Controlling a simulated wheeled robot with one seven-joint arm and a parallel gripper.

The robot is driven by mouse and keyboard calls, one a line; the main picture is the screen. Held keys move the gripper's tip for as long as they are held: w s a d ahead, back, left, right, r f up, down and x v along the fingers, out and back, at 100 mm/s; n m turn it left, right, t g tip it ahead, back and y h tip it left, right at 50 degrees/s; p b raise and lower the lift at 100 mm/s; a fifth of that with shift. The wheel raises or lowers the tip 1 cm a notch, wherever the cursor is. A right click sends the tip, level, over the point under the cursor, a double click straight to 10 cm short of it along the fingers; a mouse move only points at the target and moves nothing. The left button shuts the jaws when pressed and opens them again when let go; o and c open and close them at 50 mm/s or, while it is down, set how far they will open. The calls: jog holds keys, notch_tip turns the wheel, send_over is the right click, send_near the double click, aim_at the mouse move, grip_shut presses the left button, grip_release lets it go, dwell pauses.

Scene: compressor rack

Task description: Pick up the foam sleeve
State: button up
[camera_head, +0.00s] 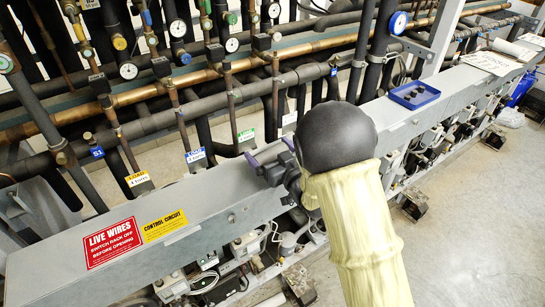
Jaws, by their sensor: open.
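I cannot pick out the foam sleeve for certain. A pale, roughly cylindrical piece (513,49) lies at the far right end of the grey beam (330,140), and it may be the sleeve, but it is too small to tell. My gripper (268,151) is over the middle of the beam, left of my arm. Its purple-tipped fingers are apart, and I see nothing between them. The dark round joint and the pale-covered link of my arm hide part of the beam and the floor behind them.
A blue tray (414,95) with small dark pieces sits on the beam right of my arm. A white lettered sheet (486,63) lies farther right. Pipes, valves and gauges (128,71) crowd the back. A red warning sign (112,243) marks the beam's left part. Floor (470,210) shows at right.

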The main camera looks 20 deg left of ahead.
aim_at(270, 150)
jog(key=c, duration=0.6)
jog(key=shift+o, duration=0.2)
jog(key=shift+o, duration=0.2)
notch_tip(270, 150, up, 10)
jog(key=b, duration=0.3)
jog(key=shift+c, duration=0.2)
jog(key=shift+w, duration=0.1)
